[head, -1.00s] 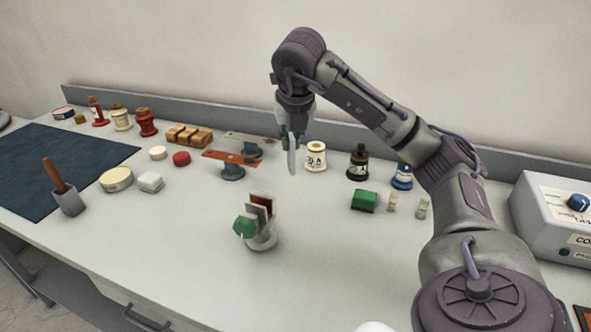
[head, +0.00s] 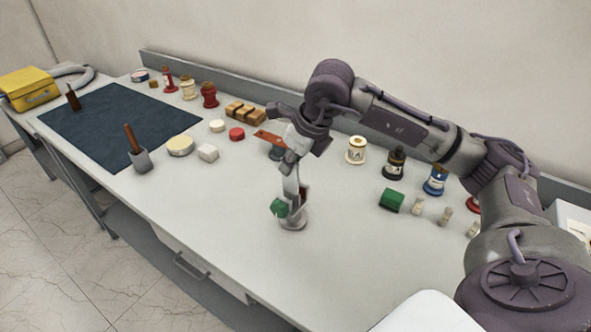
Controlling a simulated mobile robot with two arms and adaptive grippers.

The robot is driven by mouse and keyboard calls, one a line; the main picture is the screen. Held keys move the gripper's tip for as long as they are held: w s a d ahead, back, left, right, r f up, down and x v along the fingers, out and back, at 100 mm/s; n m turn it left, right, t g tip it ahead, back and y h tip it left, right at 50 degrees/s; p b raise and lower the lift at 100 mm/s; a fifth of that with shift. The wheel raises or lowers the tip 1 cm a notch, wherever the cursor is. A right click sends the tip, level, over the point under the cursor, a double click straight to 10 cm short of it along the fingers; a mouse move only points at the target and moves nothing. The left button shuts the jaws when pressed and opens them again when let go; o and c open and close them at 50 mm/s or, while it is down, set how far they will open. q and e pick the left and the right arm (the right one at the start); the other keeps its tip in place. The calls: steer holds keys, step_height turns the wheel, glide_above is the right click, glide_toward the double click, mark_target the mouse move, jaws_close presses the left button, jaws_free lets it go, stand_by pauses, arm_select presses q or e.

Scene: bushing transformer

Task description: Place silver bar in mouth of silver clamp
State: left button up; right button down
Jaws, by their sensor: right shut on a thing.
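My right gripper (head: 292,162) is shut on the silver bar (head: 291,184), which hangs upright from its fingers. The silver clamp (head: 293,218) stands on the table below, with a green knob (head: 279,207) on its left side. The bar's lower end is at the clamp's mouth in the picture. I cannot tell whether it is between the jaws or just in front of or above them. A brown-red plate (head: 303,194) shows at the clamp's right side. My left gripper is out of view.
An orange-copper bar (head: 268,137) on a stand is partly hidden behind my gripper. A white spool (head: 356,150), dark bottle (head: 394,162) and green block (head: 392,200) stand to the right. A dark blue mat (head: 120,122) lies left. The table's front middle is clear.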

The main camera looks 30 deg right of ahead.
mark_target(295, 175)
steer(key=f, duration=0.1)
steer(key=w+d+f+p, duration=0.1)
steer(key=f, duration=0.1)
steer(key=w+d+f+p, duration=0.1)
steer(key=f, duration=0.1)
steer(key=shift+d, duration=0.2)
steer(key=shift+f, duration=0.55)
steer(key=c, duration=1.7)
jaws_free()
steer(key=shift+f, duration=0.1)
steer(key=o, duration=0.5)
